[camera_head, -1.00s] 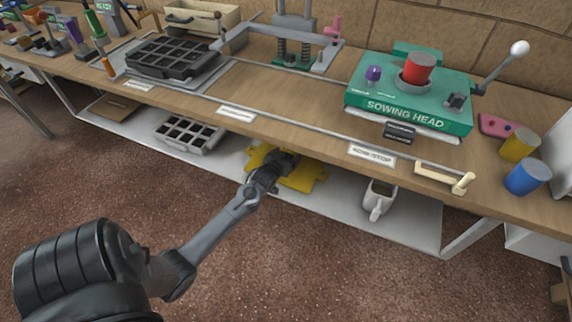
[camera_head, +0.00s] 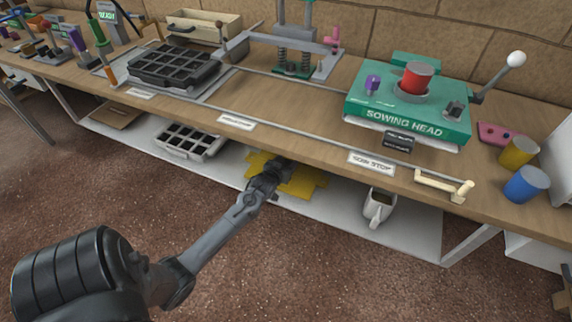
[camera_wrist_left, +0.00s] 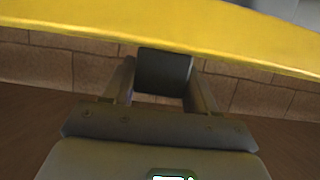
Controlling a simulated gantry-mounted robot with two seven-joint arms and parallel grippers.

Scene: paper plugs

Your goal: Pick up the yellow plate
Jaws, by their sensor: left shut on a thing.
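The yellow plate (camera_head: 304,182) is on the white lower shelf under the workbench, partly covered by my left gripper and the bench top. In the head view my left gripper (camera_head: 281,168) reaches in under the bench edge at the plate's near middle. In the left wrist view the yellow plate (camera_wrist_left: 90,25) spans the top of the picture as a wide band. The left gripper's fingers (camera_wrist_left: 163,70) are shut on the plate's edge. Whether the plate is clear of the shelf is not visible. My right gripper is not in view.
On the lower shelf (camera_head: 330,213), a black-celled tray (camera_head: 188,141) stands left of the plate and a white mug (camera_head: 379,207) right of it. The bench top (camera_head: 290,110) overhangs closely. Above are the green sowing head (camera_head: 415,105) and blue (camera_head: 526,184) and yellow cups (camera_head: 519,151).

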